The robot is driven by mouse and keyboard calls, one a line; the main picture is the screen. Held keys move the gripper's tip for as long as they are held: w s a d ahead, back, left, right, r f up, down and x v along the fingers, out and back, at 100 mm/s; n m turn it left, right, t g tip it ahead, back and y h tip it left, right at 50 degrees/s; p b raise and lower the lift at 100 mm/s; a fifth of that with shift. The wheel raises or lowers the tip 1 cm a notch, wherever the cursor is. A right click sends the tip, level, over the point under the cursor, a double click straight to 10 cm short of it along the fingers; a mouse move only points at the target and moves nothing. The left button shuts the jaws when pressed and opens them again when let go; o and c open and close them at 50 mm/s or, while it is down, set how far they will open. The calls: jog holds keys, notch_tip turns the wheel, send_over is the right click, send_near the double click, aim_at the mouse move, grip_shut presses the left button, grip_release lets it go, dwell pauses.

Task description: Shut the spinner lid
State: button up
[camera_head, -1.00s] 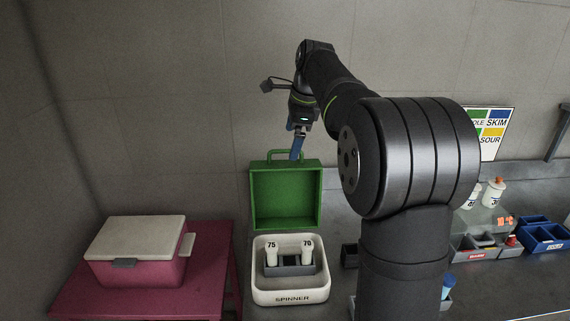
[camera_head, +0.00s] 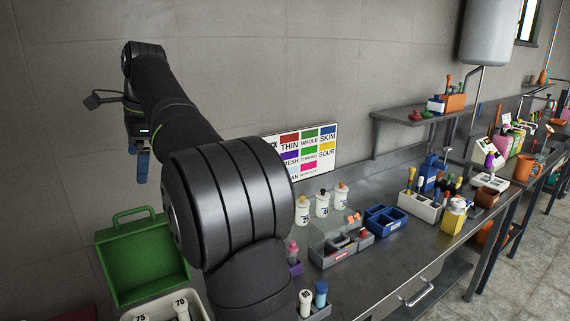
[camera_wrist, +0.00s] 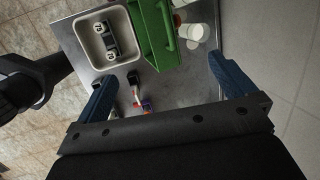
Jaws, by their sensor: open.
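The spinner is a white tub (camera_head: 192,301) at the bottom left of the head view, cut off by the frame edge. Its green lid (camera_head: 148,258) stands open and upright behind the tub, with a handle (camera_head: 133,213) on top. In the wrist view the whole white tub (camera_wrist: 84,45) shows from above, beside the raised green lid (camera_wrist: 152,40). Two vials marked 75 (camera_head: 142,317) and 70 (camera_head: 181,306) sit in the tub. My gripper (camera_head: 141,168) is open and empty. It hangs above the lid and apart from it; in the wrist view its blue fingers (camera_wrist: 165,88) are spread wide.
A steel counter (camera_head: 375,265) runs right with several white bottles (camera_head: 322,204), a blue bin (camera_head: 385,220) and a grey caddy (camera_head: 335,250). A colour chart (camera_head: 305,150) is on the wall behind. In the wrist view, white containers (camera_wrist: 190,32) stand by the lid's handle side.

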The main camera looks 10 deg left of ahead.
jog(key=c, duration=1.4)
jog(key=shift+a+f+n, duration=0.1)
jog(key=shift+f+n, duration=0.05)
jog(key=shift+n, duration=0.15)
jog(key=c, duration=0.4)
jog(key=shift+w+a+f+n, duration=0.15)
jog(key=shift+w+a+n, duration=0.1)
jog(key=shift+n, duration=0.35)
jog(key=c, duration=0.4)
jog(key=a+f+n, duration=0.1)
jog(key=n, duration=0.3)
jog(key=w+a+f+n+t, duration=0.1)
jog(key=n, duration=0.3)
jog(key=w+a+n+t, duration=0.1)
jog(key=a+n, duration=0.1)
jog(key=n, duration=0.2)
jog(key=shift+w+a+f, duration=0.1)
jog(key=shift+f, duration=0.3)
jog(key=n+t, duration=0.1)
jog(key=n, duration=0.3)
send_over(142, 220)
jog(key=shift+w+f, duration=0.1)
jog(key=shift+f, duration=5)
